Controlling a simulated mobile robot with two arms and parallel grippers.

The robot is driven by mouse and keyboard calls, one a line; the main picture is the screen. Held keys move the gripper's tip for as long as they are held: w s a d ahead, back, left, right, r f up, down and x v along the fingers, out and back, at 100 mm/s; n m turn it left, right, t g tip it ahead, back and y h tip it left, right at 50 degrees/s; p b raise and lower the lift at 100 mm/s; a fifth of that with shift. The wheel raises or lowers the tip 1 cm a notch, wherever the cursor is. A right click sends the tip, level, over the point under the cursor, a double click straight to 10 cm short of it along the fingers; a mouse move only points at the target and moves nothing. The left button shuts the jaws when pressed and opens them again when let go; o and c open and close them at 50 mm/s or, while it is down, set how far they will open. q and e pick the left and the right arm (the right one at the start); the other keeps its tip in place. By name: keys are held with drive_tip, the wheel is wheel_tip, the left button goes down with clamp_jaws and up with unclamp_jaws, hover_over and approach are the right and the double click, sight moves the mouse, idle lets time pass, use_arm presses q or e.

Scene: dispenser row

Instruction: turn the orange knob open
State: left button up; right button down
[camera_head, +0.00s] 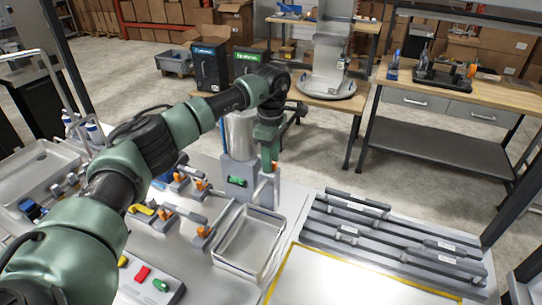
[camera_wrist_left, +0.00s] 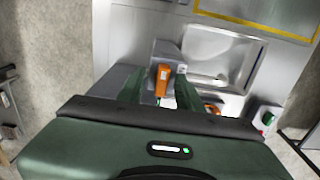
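The orange knob (camera_head: 274,166) is on the front of a dispenser with a metal cylinder (camera_head: 240,135) and a grey base. In the left wrist view the orange knob (camera_wrist_left: 162,78) stands upright on a grey block. My left gripper (camera_head: 268,155) points down right at the knob and hides part of it. In the wrist view my left gripper (camera_wrist_left: 160,92) is open, with one finger on each side of the knob and gaps visible. Whether a finger touches it I cannot tell. My right gripper is not in view.
A shallow metal tray (camera_head: 249,241) sits in front of the dispenser. Other orange-handled valves (camera_head: 202,231) stand to the left. A panel with red and green buttons (camera_head: 143,274) is nearer. Grey bars (camera_head: 390,235) lie at the right.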

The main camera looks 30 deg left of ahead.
use_arm(q)
drive_tip(key=shift+s, duration=0.1)
drive_tip(key=shift+r, duration=0.1)
clamp_jaws()
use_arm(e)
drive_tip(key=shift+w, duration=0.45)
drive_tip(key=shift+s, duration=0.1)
